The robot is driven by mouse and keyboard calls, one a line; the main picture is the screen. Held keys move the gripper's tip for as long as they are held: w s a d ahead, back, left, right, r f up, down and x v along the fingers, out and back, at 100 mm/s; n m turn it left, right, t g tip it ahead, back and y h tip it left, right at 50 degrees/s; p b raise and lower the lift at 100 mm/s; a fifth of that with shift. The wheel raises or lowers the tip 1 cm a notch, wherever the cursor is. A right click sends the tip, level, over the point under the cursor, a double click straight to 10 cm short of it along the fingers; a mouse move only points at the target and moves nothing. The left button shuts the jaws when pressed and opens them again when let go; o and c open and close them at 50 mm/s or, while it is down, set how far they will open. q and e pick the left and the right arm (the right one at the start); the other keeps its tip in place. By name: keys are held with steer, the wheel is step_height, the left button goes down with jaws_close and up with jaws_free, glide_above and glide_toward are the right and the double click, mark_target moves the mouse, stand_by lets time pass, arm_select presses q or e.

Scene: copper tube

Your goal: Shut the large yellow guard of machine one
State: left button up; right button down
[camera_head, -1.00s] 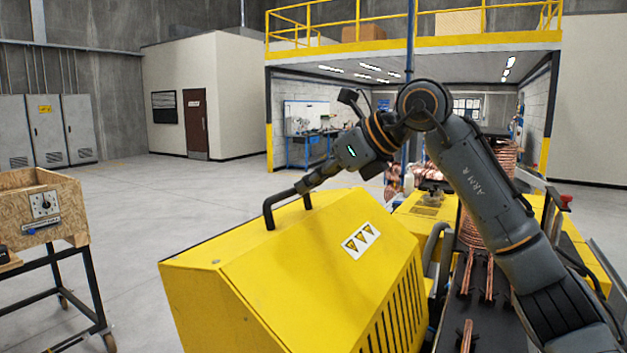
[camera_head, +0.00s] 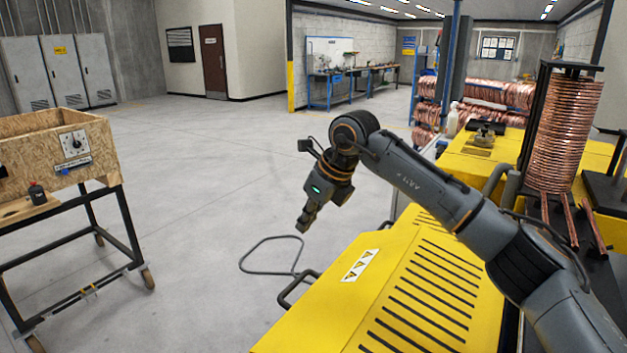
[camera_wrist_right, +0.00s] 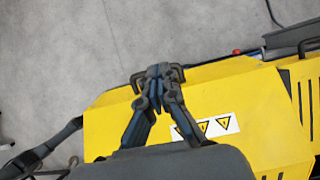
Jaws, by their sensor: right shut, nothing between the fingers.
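The large yellow guard (camera_head: 400,290) is in the lower middle of the head view. Its slotted face is turned up, and a white warning label (camera_head: 360,265) is near its left edge. Its dark bar handle (camera_head: 297,290) sticks out on the left side. My right gripper (camera_head: 305,222) is shut and empty, pointing down above and beyond the handle, apart from it in the head view. In the right wrist view the closed fingers (camera_wrist_right: 156,82) overlap the handle, and the guard (camera_wrist_right: 235,95) fills the right. My left gripper is out of view.
A wooden box on a wheeled frame (camera_head: 58,148) stands at the left. A dark cable loop (camera_head: 270,240) lies on the floor beside the guard. A copper coil (camera_head: 566,135) stands on the machine at the right.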

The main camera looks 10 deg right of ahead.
mark_target(303, 275)
steer(key=f+b, duration=0.1)
steer(key=f, duration=0.4)
steer(key=f+g+h+b, duration=0.1)
steer(key=f+b, duration=0.1)
steer(key=f, duration=0.4)
steer(key=w+a+f+g+h+b, duration=0.1)
steer(key=f+b, duration=0.1)
steer(key=f, duration=0.4)
steer(key=shift+a+f, duration=0.1)
steer(key=f, duration=0.1)
steer(key=f+b, duration=0.1)
steer(key=f, duration=0.1)
steer(key=s+d+f+b, duration=0.1)
steer(key=shift+f, duration=0.2)
steer(key=shift+g+h, duration=0.3)
